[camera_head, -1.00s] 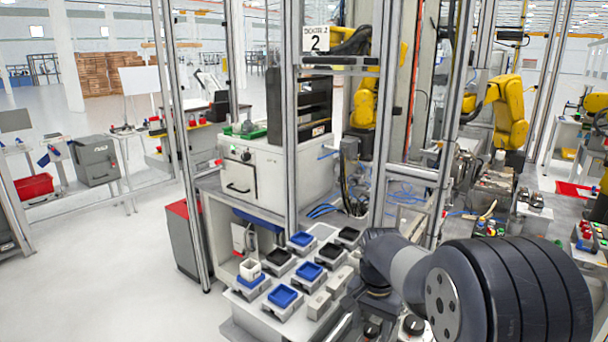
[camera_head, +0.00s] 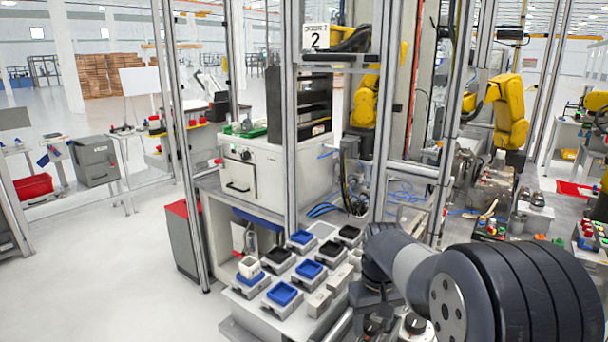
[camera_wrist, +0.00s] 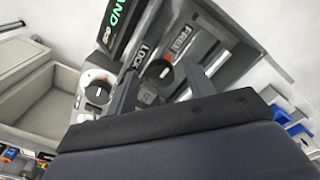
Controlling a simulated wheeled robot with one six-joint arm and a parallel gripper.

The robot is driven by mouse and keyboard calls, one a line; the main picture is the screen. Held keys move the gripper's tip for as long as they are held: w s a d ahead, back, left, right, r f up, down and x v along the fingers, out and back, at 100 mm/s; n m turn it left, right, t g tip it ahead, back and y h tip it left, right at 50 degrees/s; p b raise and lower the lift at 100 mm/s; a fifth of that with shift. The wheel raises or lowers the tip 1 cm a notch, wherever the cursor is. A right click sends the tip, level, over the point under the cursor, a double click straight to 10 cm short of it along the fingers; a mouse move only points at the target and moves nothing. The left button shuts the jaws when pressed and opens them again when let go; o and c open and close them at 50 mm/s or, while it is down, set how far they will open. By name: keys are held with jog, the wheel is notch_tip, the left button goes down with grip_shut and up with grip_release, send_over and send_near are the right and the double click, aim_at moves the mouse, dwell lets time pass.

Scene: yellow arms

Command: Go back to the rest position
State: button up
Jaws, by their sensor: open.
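My arm (camera_head: 425,275) shows at the lower right in the head view. It reaches from beside the parts table toward the right edge, with its thick dark ribbed section nearest the camera. The fingers are not visible in that view. In the wrist view my gripper (camera_wrist: 160,88) has its two grey fingers apart with nothing between them. I cannot tell whether the fingers touch the panel.
A table (camera_head: 240,312) at the lower middle holds several blue and black trays and a white cube-like piece (camera_head: 249,267). Metal frame posts (camera_head: 292,140) stand close by. A white machine box (camera_head: 240,172) sits behind. Open floor (camera_head: 110,275) lies to the left.

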jog(key=n+b, duration=0.1)
jog(key=n, duration=0.5)
jog(key=shift+r, duration=1.15)
jog(key=shift+s+d+b, duration=0.1)
jog(key=shift+b, duration=0.2)
